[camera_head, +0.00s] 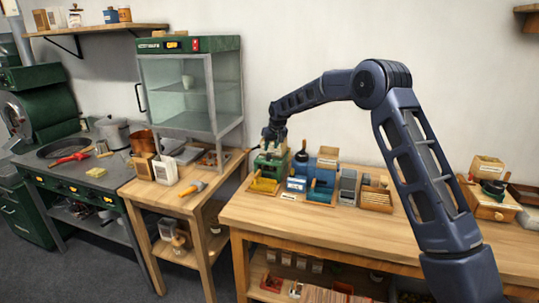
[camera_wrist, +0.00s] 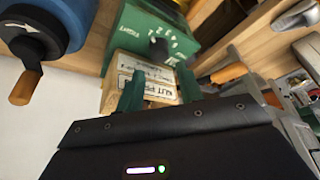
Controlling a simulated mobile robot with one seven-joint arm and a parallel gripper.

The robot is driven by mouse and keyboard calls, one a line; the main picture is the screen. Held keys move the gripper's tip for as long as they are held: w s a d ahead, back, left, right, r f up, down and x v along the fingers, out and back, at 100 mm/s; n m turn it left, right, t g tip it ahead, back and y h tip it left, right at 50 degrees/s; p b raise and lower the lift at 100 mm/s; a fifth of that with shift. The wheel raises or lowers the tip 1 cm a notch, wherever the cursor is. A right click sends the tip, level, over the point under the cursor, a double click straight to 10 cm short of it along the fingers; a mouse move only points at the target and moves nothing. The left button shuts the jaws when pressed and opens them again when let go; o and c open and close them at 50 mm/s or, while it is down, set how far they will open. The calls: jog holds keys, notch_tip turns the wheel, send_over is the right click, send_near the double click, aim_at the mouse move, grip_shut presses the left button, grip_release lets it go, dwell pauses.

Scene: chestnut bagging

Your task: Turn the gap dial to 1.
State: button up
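The gap dial is a black knob (camera_wrist: 158,50) on a green machine face with white numerals around it. In the wrist view it lies just beyond my fingertips. I cannot read which numeral it points at. The green machine (camera_wrist: 186,42) also shows on the bench in the head view (camera_head: 266,168), below my gripper. My gripper (camera_wrist: 160,80) has two green fingers set apart, with nothing held between them. A wooden block with white printed labels (camera_wrist: 145,70) shows behind and between the fingers. In the head view my gripper (camera_head: 273,138) hangs over the machine, its fingers hard to make out.
A blue device with a wooden-handled crank (camera_wrist: 28,85) is close on the left of the wrist view. A glass cabinet (camera_head: 190,85) rises at left.

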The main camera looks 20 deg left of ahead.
aim_at(269, 155)
jog(key=x, duration=0.5)
jog(key=shift+w+f, duration=0.1)
jog(key=shift+f, duration=0.2)
jog(key=c, duration=0.7)
jog(key=shift+m, duration=0.7)
